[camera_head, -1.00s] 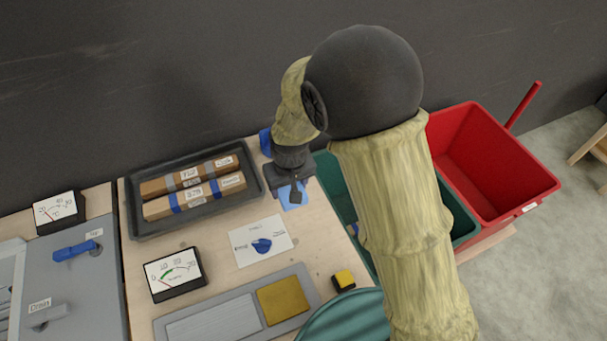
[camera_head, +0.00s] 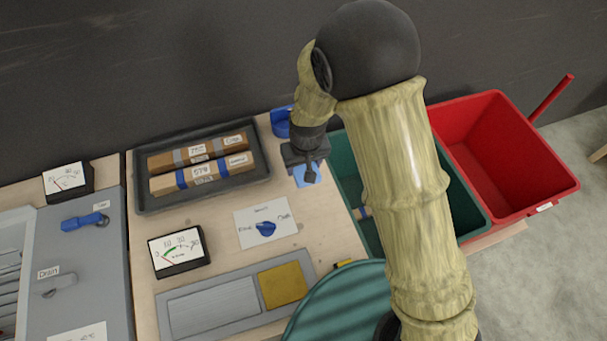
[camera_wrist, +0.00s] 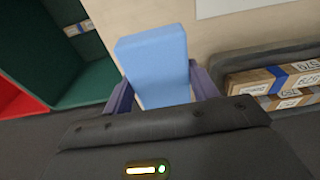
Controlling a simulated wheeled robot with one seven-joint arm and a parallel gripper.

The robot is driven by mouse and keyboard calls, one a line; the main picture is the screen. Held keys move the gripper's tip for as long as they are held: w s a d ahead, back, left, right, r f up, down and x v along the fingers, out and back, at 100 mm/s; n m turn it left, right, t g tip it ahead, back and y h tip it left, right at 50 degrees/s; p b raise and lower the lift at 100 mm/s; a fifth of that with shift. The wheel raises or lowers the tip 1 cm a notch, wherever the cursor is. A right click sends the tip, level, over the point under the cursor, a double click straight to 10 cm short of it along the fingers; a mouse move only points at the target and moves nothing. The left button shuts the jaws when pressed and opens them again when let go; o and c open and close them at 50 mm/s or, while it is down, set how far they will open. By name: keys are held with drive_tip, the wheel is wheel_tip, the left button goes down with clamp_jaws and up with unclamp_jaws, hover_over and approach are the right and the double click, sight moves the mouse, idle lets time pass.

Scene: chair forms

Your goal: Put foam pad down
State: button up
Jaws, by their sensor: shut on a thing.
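The light blue foam pad (camera_head: 300,179) is in my gripper (camera_head: 309,172), above the right part of the wooden bench in the head view. The wrist view shows the pad (camera_wrist: 155,62) as a flat block between the two purple fingers of my gripper (camera_wrist: 160,88), which are shut on it. Whether the pad's lower edge touches the bench cannot be told.
A black tray (camera_head: 147,203) with two taped packages is left of my gripper. A dial card (camera_head: 248,240) lies nearer. A blue holder (camera_head: 281,122) stands behind my gripper. A green bin (camera_head: 345,160) and red bin (camera_head: 520,150) are at right.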

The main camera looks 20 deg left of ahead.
drive_tip(key=shift+f, duration=0.75)
drive_tip(key=shift+f+p, duration=0.4)
drive_tip(key=shift+f, duration=1.7)
drive_tip(key=shift+f, duration=0.25)
drive_tip(key=o, duration=0.9)
drive_tip(key=shift+s, duration=0.1)
drive_tip(key=shift+o, duration=0.2)
drive_tip(key=shift+d, duration=0.1)
drive_tip(key=shift+d, duration=0.1)
